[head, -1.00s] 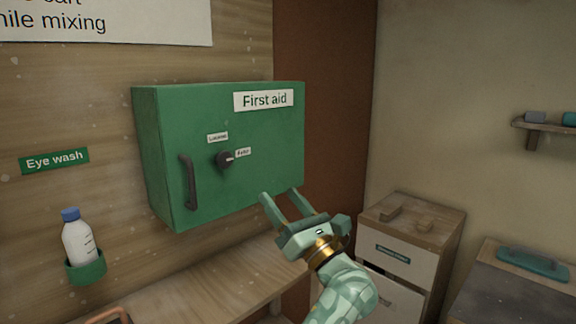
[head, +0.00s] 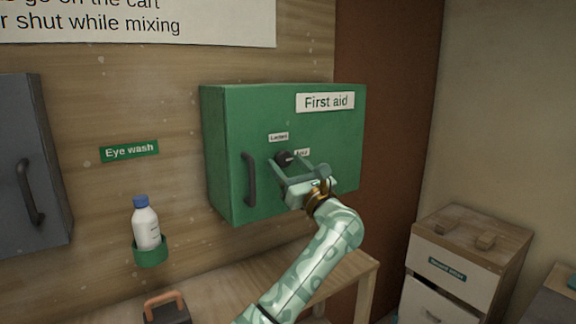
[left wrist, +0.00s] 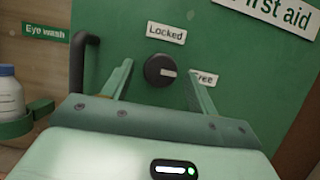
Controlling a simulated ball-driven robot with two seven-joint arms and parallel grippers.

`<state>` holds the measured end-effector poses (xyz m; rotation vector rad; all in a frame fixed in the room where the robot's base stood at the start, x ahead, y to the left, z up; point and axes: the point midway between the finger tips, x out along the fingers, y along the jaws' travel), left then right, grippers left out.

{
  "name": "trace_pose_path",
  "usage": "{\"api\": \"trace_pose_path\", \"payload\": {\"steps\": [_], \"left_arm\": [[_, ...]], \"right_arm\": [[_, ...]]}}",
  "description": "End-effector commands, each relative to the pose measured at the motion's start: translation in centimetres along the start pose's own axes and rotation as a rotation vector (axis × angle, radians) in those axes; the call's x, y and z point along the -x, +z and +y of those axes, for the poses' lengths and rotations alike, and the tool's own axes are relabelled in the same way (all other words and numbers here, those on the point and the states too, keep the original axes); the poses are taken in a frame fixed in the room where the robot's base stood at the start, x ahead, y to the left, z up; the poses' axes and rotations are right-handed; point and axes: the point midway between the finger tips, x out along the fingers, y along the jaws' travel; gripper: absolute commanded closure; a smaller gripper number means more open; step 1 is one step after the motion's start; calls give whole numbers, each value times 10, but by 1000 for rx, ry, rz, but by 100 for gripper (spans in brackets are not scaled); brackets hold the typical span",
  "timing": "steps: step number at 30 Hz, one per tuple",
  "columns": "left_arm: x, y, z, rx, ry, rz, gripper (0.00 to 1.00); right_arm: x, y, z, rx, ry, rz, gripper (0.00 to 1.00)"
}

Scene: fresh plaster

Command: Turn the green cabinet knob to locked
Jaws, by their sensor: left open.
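The green First aid cabinet (head: 230,165) hangs on the wooden wall. Its dark round knob (head: 284,158) sits on the door between a "Locked" label (head: 279,137) above and a label to its right, which reads "Free" in the left wrist view (left wrist: 205,78). In that view the knob (left wrist: 158,71) has a pale pointer mark aimed right, toward "Free". My left gripper (head: 297,168) is open in front of the door, and the knob shows between its fingers (left wrist: 160,85), which look apart from it. My right gripper is not in view.
A dark vertical door handle (head: 249,180) stands left of the knob. An eye wash bottle (head: 146,228) sits in a green holder (head: 150,256) at lower left. A grey cabinet (head: 28,165) is at far left. A wooden bench (head: 225,277) runs below.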

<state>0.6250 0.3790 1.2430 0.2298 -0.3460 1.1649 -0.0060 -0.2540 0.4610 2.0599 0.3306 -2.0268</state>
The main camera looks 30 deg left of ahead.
Motion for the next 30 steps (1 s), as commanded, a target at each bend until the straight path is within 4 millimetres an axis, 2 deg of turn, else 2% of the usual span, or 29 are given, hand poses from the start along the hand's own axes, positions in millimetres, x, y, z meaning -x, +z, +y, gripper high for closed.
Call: {"api": "trace_pose_path", "payload": {"steps": [4,11,15,17,18,25,30], "left_arm": [[-7,0,0,0,0,-1,41],[-7,0,0,0,0,0,41],[-7,0,0,0,0,0,80],[-7,0,0,0,0,0,97],[-7,0,0,0,0,0,100],[-6,-2,-1,20,8,1,100],[-5,-6,-2,82,33,2,100]], "right_arm": [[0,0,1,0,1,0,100],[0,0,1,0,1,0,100],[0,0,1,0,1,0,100],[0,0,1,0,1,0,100],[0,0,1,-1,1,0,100],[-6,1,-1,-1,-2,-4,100],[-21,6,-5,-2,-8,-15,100]]}}
